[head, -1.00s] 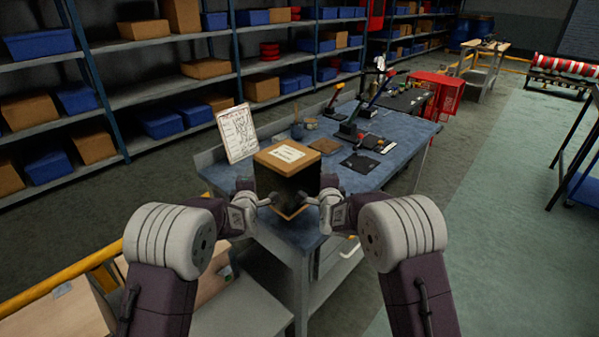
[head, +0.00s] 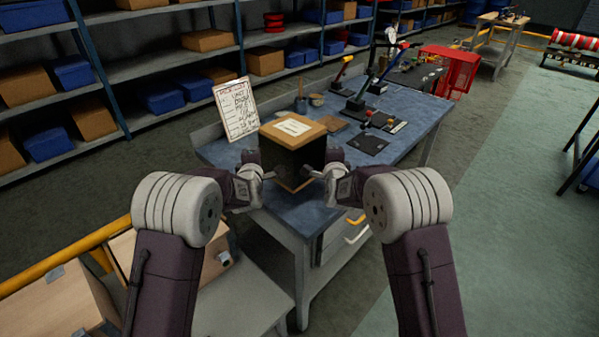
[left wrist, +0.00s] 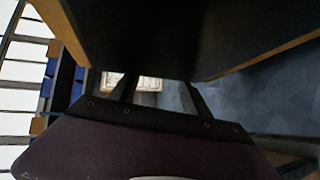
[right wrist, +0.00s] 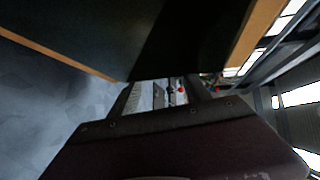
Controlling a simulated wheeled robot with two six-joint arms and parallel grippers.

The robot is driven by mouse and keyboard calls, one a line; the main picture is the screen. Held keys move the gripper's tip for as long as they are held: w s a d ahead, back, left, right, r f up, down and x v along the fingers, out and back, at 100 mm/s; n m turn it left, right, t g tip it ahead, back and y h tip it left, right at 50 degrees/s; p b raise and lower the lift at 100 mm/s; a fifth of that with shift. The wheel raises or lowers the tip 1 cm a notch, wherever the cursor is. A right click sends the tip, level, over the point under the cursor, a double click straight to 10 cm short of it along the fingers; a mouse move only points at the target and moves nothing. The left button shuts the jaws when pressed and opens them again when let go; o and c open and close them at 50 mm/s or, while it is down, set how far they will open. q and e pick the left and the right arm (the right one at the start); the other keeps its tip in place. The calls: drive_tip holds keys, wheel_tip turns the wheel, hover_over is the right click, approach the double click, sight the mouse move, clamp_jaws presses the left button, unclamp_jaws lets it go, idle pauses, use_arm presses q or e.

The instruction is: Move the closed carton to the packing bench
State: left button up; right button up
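The closed carton (head: 293,131) has a tan top with a white label, dark sides and a tan lower edge. In the head view it is upright between my two grippers, over the near end of the blue-topped packing bench (head: 400,139). I cannot tell whether its base touches the bench. My left gripper (head: 268,176) is at its left side and my right gripper (head: 310,172) at its right side. The carton's dark side fills the upper part of the left wrist view (left wrist: 190,35) and right wrist view (right wrist: 120,35). Both grippers' fingers are spread apart; the carton hides their tips.
A written board (head: 236,111) stands just left of the carton. A dark mat (head: 367,143), small tools and a cup (head: 300,105) are farther back on the bench. Shelving with bins lines the left. Open floor (head: 480,210) lies right. Cartons (head: 60,305) sit at lower left.

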use_arm(q)
drive_tip(key=f+b, duration=0.1)
drive_tip(key=d+f+b, duration=0.1)
drive_tip(key=f, duration=0.1)
drive_tip(key=shift+d+f, duration=0.1)
use_arm(e)
drive_tip(key=f, duration=0.1)
drive_tip(key=a+f, duration=0.1)
drive_tip(key=f, duration=0.1)
drive_tip(key=shift+a+f, duration=0.1)
use_arm(q)
drive_tip(key=shift+r, duration=0.3)
use_arm(e)
drive_tip(key=shift+r, duration=0.35)
use_arm(q)
drive_tip(key=shift+a, duration=1)
use_arm(e)
drive_tip(key=shift+d, duration=1)
use_arm(q)
drive_tip(key=o, duration=0.5)
drive_tip(key=shift+s+a+r, duration=0.1)
use_arm(e)
drive_tip(key=shift+s+d, duration=0.1)
drive_tip(key=o, duration=0.5)
drive_tip(key=shift+d, duration=0.1)
